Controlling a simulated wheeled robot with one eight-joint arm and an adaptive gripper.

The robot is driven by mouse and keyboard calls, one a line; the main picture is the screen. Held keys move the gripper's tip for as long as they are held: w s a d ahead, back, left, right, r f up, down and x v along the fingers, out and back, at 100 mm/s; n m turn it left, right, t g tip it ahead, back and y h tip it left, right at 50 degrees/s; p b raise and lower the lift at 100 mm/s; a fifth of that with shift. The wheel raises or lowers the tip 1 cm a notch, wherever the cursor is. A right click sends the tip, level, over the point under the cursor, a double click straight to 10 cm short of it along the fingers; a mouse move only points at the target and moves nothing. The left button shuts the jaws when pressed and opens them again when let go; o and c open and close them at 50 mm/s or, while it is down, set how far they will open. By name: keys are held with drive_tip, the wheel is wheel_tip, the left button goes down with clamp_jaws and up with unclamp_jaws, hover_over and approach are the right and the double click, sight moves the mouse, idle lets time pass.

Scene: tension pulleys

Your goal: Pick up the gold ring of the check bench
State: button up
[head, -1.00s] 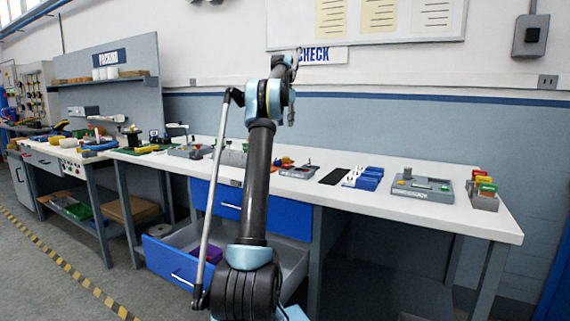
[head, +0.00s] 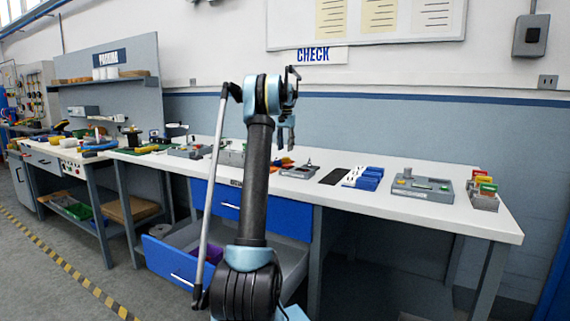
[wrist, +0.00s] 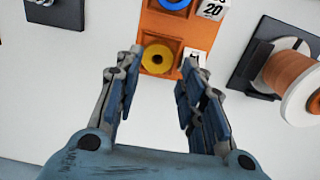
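In the wrist view a yellow-gold ring (wrist: 158,59) with a dark centre sits on an orange block (wrist: 147,24) on the white bench top. A blue ring (wrist: 174,2) sits on the same block, cut by the top edge. My gripper (wrist: 156,62) is open and empty, its two fingers spread, with the yellow ring showing between the fingertips. I cannot tell the height of the fingertips above it. In the head view my gripper (head: 286,135) hangs above the bench under the CHECK sign; the ring cannot be made out there.
White number tags (wrist: 213,9) sit on the orange block. A spool of copper-coloured wire (wrist: 292,78) on a dark holder stands to the right, and a dark box (wrist: 55,12) at upper left. A blue drawer (head: 178,262) stands open under the bench (head: 400,214).

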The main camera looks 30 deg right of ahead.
sight(286, 160)
drive_tip(key=shift+f, duration=2.7)
drive_tip(key=c, duration=0.7)
